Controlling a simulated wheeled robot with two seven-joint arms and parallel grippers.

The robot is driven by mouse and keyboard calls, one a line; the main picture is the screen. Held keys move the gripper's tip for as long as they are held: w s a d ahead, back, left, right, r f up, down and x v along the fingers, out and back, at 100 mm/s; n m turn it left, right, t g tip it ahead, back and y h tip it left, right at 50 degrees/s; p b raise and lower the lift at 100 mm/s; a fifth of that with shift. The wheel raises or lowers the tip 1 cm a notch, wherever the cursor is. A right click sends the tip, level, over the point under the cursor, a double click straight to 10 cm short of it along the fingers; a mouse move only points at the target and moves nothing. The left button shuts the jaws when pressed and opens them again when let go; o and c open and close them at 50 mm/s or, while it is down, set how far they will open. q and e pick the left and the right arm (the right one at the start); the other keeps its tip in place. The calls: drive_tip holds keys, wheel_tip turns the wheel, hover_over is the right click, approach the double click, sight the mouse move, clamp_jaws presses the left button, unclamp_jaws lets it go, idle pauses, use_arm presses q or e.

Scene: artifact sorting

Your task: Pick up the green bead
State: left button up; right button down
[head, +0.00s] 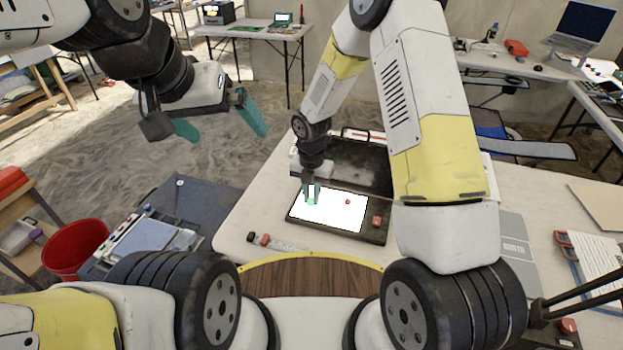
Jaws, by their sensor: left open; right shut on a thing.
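The green bead (312,201) is at the left part of a bright white panel (333,214) set in a dark open case on the table. My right gripper (312,190) points down over the panel's left part and is shut on the green bead; its fingers partly hide the bead. I cannot tell whether the bead touches the panel. A small red bead (348,201) lies on the panel to the right. My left gripper (218,125) is open and empty, raised in the air left of the table.
A red button (376,221) sits on the case's right side. Small dark and red items (265,239) lie on the table (240,226) left of the case. A red bucket (76,247) stands at the left. A grey box (514,250) lies at the right.

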drive_tip(key=shift+r, duration=0.8)
drive_tip(key=s+d+r, duration=0.1)
drive_tip(key=s+d, duration=0.2)
drive_tip(key=s, duration=1.2)
drive_tip(key=shift+s+r, duration=0.2)
drive_tip(key=shift+s, duration=0.15)
